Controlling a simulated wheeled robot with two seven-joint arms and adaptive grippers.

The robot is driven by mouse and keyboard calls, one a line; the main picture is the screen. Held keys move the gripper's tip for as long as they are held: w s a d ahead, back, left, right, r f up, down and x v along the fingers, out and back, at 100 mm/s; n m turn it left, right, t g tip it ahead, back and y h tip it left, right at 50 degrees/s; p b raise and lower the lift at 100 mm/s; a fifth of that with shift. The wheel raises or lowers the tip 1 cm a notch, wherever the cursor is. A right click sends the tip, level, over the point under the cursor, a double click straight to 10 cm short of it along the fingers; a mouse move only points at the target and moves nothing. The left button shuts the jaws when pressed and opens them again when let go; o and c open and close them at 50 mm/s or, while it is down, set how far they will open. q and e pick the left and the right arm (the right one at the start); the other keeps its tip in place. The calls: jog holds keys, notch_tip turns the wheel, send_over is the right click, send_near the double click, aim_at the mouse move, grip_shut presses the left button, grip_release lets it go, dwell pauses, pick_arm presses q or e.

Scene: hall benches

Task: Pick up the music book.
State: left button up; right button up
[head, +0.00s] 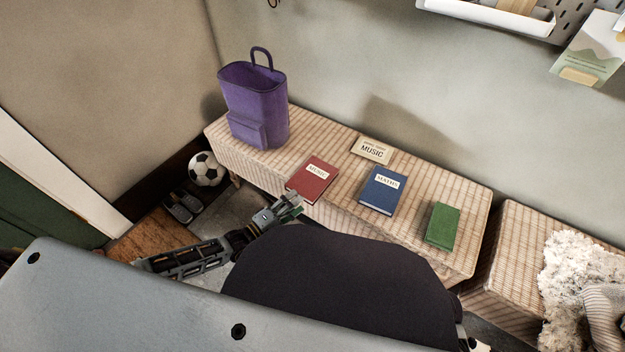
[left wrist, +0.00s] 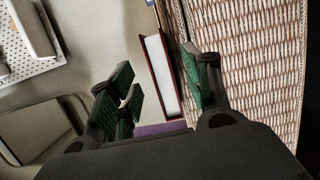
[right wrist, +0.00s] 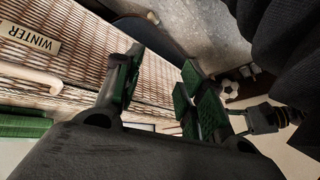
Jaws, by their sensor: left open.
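The red music book (head: 312,180), with a pale label reading MUSIC, lies flat at the front edge of the wicker bench (head: 335,222). My left gripper (head: 291,207) is open at the book's near edge, close to the bench edge. In the left wrist view the book (left wrist: 160,70) shows its pale page edge and red cover between the two green-padded fingers. I cannot tell whether either finger touches it. My right gripper (right wrist: 160,85) is open and empty in the right wrist view, with the wicker bench beyond one finger.
A MUSIC card (head: 371,150) sits behind the books. A blue maths book (head: 382,190) and a green book (head: 442,226) lie to the right. A purple bag (head: 255,105) stands on the left. A football (head: 206,168) and shoes (head: 183,206) are on the floor.

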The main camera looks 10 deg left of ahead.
aim_at(306, 196)
pick_arm(q)
jog(key=shift+b+x, duration=1.05)
jog(key=shift+x, duration=1.5)
jog(key=shift+s+d, duration=0.1)
jog(key=shift+d, duration=0.05)
pick_arm(e)
jog(key=shift+t+y, duration=0.3)
jog(key=shift+t, duration=0.2)
jog(key=f, duration=0.4)
jog(key=shift+w+a, duration=0.2)
jog(key=shift+a, duration=0.15)
pick_arm(q)
grip_shut()
